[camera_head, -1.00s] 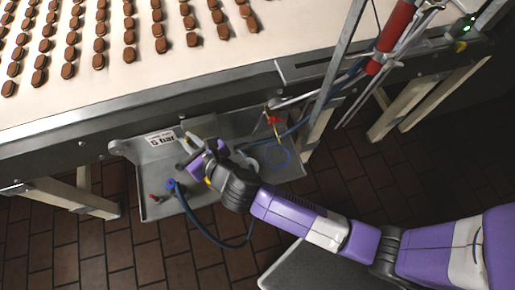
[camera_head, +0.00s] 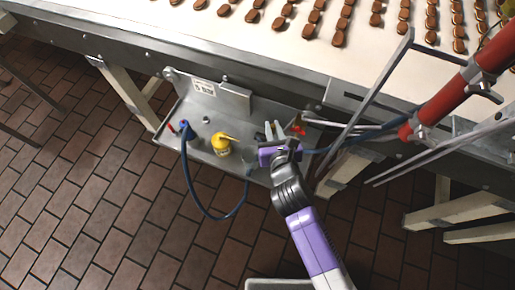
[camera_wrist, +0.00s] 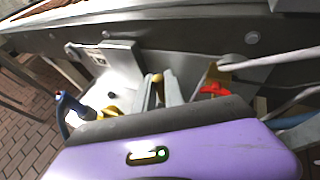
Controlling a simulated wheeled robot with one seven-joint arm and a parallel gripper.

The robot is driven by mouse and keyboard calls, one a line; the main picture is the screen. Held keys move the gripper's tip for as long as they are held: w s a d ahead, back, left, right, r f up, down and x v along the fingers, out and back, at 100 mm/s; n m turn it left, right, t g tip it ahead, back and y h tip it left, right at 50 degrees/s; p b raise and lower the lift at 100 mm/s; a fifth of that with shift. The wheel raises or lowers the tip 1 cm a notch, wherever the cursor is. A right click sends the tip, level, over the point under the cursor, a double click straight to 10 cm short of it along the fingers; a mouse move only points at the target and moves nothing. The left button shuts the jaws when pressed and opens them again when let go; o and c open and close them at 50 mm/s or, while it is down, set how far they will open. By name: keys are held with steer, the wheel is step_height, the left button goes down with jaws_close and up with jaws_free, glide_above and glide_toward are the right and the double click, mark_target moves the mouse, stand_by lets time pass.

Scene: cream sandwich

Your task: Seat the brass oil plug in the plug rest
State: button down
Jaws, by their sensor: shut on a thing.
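My gripper (camera_head: 274,130) is over the right part of the grey metal tray (camera_head: 168,137), close to the red valve handle (camera_head: 298,128). In the wrist view my two pale fingers (camera_wrist: 160,90) stand close together around a small brass piece, taken as the brass oil plug (camera_wrist: 157,78). Most of the plug is hidden by the fingers, and I cannot make it out in the head view. I cannot clearly identify the plug rest in either view.
A yellow oil can (camera_head: 220,146) stands in the tray. A blue hose (camera_head: 190,185) loops from the tray's left end. The conveyor (camera_head: 270,45) is above, and a red cylinder (camera_head: 440,106) with rods stands right.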

step_height(320, 180, down, 13)
steer(key=b, duration=0.5)
steer(key=shift+r, duration=0.2)
steer(key=shift+f+b, duration=1.9)
steer(key=shift+f, duration=0.7)
steer(key=c, duration=1.9)
jaws_free()
steer(key=shift+f, duration=0.2)
steer(key=shift+o, duration=1)
steer(key=shift+r, duration=0.1)
steer(key=shift+r, duration=0.15)
steer(key=p+v, duration=0.1)
steer(key=v, duration=1.1)
steer(key=shift+p, duration=0.4)
